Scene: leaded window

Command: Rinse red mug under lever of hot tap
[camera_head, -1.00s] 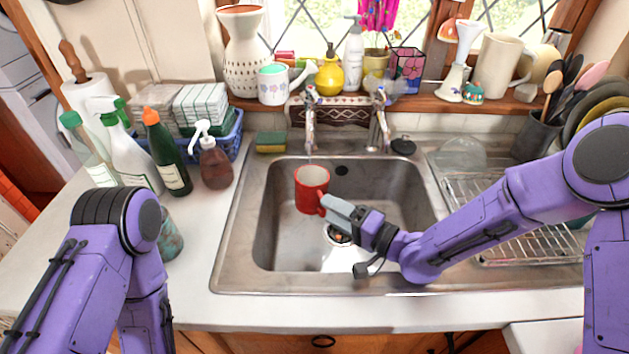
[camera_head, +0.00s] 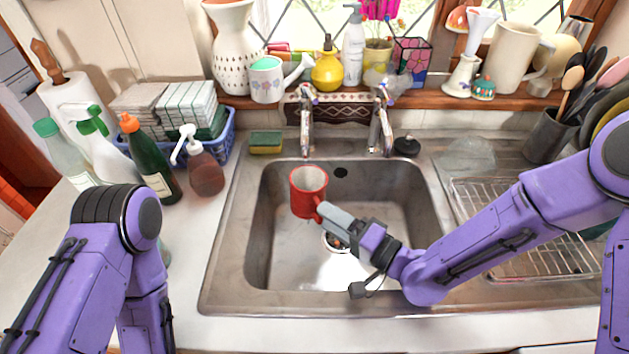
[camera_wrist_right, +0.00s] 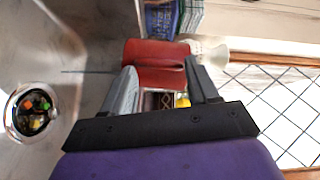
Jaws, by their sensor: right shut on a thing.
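The red mug (camera_head: 306,205) is upright over the sink basin, its pale inside facing up. My right gripper (camera_head: 326,212) is shut on its handle side. In the right wrist view, the mug (camera_wrist_right: 150,72) is at the ends of my right gripper's fingers (camera_wrist_right: 163,88). Two metal taps stand behind the basin: a left tap (camera_head: 306,128) and a right tap (camera_head: 381,130). The mug is just below and in front of the left tap's spout in the picture. I cannot tell which tap is hot, and no water stream shows. My left arm is folded at the left; its gripper is out of view.
The sink basin (camera_head: 400,215) is clear around the mug, with a drain (camera_head: 335,243) below. A sponge (camera_head: 265,143) and black plug (camera_head: 406,146) flank the taps. Bottles (camera_head: 147,160) crowd the left counter. A wire rack (camera_head: 540,262) is under my right arm.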

